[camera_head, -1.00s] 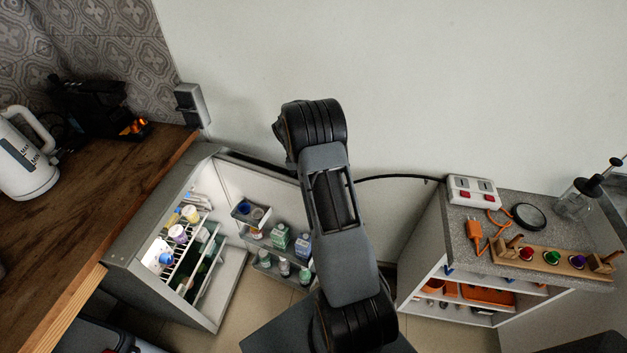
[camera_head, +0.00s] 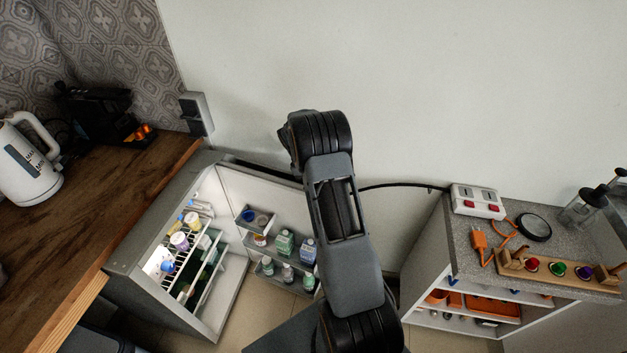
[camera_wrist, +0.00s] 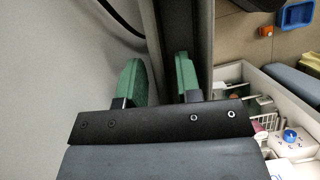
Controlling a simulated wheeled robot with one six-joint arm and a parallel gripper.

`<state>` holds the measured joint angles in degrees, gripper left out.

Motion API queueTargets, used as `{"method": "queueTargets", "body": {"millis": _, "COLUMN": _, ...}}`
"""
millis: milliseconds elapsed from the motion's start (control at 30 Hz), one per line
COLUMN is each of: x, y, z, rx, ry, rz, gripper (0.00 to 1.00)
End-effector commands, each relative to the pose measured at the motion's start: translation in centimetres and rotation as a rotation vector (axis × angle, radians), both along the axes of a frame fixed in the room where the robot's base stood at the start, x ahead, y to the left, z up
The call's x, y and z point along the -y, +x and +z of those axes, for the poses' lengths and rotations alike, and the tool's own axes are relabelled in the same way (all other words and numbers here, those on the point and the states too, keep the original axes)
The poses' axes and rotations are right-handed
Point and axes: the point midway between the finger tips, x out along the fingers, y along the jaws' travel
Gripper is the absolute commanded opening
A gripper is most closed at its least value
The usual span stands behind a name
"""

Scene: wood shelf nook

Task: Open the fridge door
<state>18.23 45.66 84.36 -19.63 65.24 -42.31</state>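The small grey fridge (camera_head: 160,285) stands below the wooden counter in the head view. Its door (camera_head: 234,190) is wide open, swung back near the wall, with bottles on its inner racks. The lit interior has wire shelves (camera_head: 190,262) with jars and bottles. In the wrist view my gripper (camera_wrist: 160,80) has its two green fingers apart. A dark panel with a pale edge, seemingly the door (camera_wrist: 186,30), runs behind and between the fingers; I cannot tell if they touch it. The gripper is hidden behind my arm in the head view.
A white kettle (camera_head: 28,165) and a black machine (camera_head: 100,115) stand on the wooden counter (camera_head: 110,190). At right, a cabinet with a grey top (camera_head: 465,240) holds a power strip (camera_head: 478,200) and a wooden rack of coloured knobs (camera_head: 560,268). A black cable runs along the wall.

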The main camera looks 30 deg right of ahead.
Motion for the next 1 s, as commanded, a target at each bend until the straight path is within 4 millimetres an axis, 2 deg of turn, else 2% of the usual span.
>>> {"method": "queueTargets", "body": {"millis": 267, "x": 0.0, "y": 0.0, "z": 0.0, "rx": -0.001, "ry": 0.000, "rz": -0.002, "gripper": 0.36}}
{"method": "queueTargets", "body": {"millis": 433, "x": -0.2, "y": 0.5, "z": 1.2, "rx": 0.002, "ry": -0.002, "rz": -0.001, "gripper": 0.36}}
{"method": "queueTargets", "body": {"millis": 800, "x": -1.9, "y": 2.8, "z": 7.9, "rx": 0.003, "ry": -0.001, "rz": 0.000, "gripper": 0.36}}
{"method": "queueTargets", "body": {"millis": 1000, "x": -2.5, "y": 3.7, "z": 10.8, "rx": 0.002, "ry": -0.001, "rz": -0.001, "gripper": 0.36}}
